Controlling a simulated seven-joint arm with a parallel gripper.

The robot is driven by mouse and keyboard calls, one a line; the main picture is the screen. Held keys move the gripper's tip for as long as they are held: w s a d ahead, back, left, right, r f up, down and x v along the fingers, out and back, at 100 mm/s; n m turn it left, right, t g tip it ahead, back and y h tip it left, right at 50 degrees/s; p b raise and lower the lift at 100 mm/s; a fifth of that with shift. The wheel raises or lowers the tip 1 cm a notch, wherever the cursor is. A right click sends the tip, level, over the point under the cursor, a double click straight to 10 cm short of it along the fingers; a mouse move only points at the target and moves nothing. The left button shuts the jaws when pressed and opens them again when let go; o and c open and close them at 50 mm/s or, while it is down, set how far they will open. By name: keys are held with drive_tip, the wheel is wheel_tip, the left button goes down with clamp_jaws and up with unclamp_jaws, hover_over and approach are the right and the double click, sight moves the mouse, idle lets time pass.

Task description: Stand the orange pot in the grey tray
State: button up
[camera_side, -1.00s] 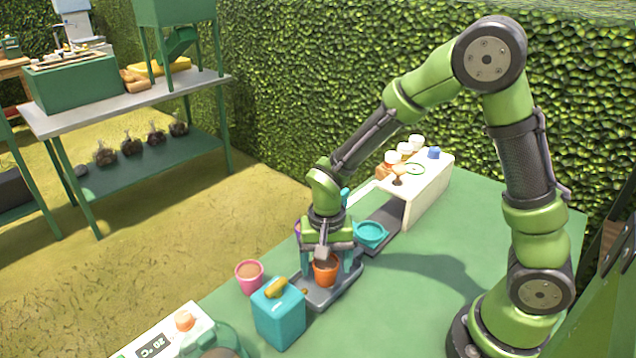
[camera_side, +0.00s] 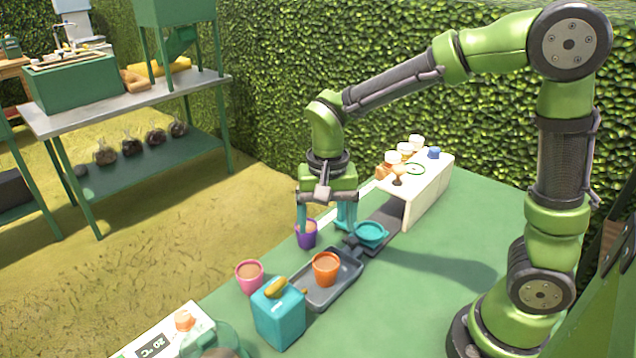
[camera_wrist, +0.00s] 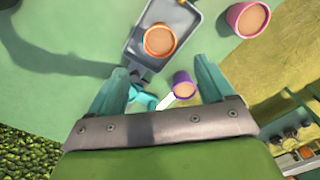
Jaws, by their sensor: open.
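The orange pot (camera_side: 326,268), filled with brown soil, stands upright inside the grey tray (camera_side: 349,273) on the green table. In the wrist view the orange pot (camera_wrist: 160,40) is also inside the grey tray (camera_wrist: 136,47), apart from my fingers. My gripper (camera_side: 327,226) is open and empty, raised above the table behind the tray, near the purple pot. Its two teal fingers show spread apart in the wrist view (camera_wrist: 160,85).
A purple pot (camera_side: 307,234) stands by my gripper. A pink pot (camera_side: 249,276) and a teal box (camera_side: 279,313) stand left of the tray. A teal dish (camera_side: 371,234) and a white stand (camera_side: 428,188) with small items are behind it. The table's right side is clear.

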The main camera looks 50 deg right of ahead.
drive_tip(key=s+d+r+n+t+y, duration=0.2)
drive_tip(key=s+r+n+t, duration=0.3)
drive_tip(key=s+r, duration=0.5)
drive_tip(key=shift+s+d+t, duration=0.25)
drive_tip(key=shift+d+t, duration=0.1)
drive_tip(key=shift+t, duration=0.75)
